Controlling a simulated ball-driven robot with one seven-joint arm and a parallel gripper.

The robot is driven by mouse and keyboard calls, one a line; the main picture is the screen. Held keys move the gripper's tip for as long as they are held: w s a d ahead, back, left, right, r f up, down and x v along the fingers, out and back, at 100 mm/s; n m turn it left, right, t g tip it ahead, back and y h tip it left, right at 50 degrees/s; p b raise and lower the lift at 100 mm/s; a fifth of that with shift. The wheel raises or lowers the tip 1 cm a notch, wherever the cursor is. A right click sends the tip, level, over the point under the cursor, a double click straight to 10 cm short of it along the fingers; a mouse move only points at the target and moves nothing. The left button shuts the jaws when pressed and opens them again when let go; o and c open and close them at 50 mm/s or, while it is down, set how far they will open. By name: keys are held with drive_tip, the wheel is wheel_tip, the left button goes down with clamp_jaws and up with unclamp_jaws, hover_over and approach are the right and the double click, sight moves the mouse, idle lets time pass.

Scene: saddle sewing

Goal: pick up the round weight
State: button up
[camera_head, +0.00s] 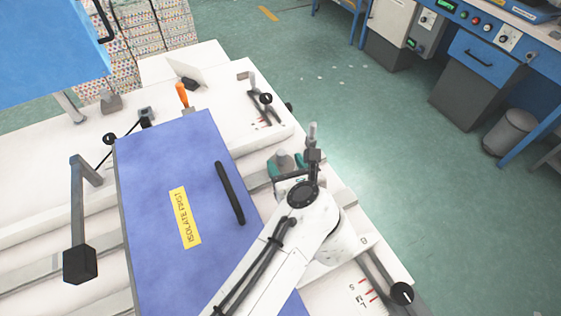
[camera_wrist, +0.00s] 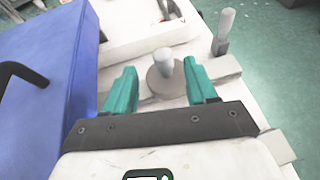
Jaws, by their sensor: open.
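The round weight (camera_wrist: 158,84) is a grey disc with a lighter upright knob. It lies on the pale machine bed ahead of my gripper (camera_wrist: 160,72). In the wrist view it appears between the two teal fingers, with a gap on each side. In the head view the weight (camera_head: 283,158) is partly hidden by my gripper (camera_head: 287,164). My gripper is open and holds nothing. I cannot tell how far its fingertips are above the bed.
A blue box (camera_head: 160,150) with a black handle (camera_head: 230,192) and a yellow label stands close to the left. A grey upright post (camera_wrist: 223,32) stands just right of the weight. A lever with a black knob (camera_head: 266,98) lies beyond.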

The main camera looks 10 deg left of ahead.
sight(283, 157)
drive_tip(key=shift+d+p+x, duration=0.2)
drive_tip(key=shift+p+x, duration=0.35)
drive_tip(key=shift+x, duration=2.3)
drive_tip(key=shift+f, duration=0.1)
drive_tip(key=shift+c, duration=0.5)
clamp_jaws()
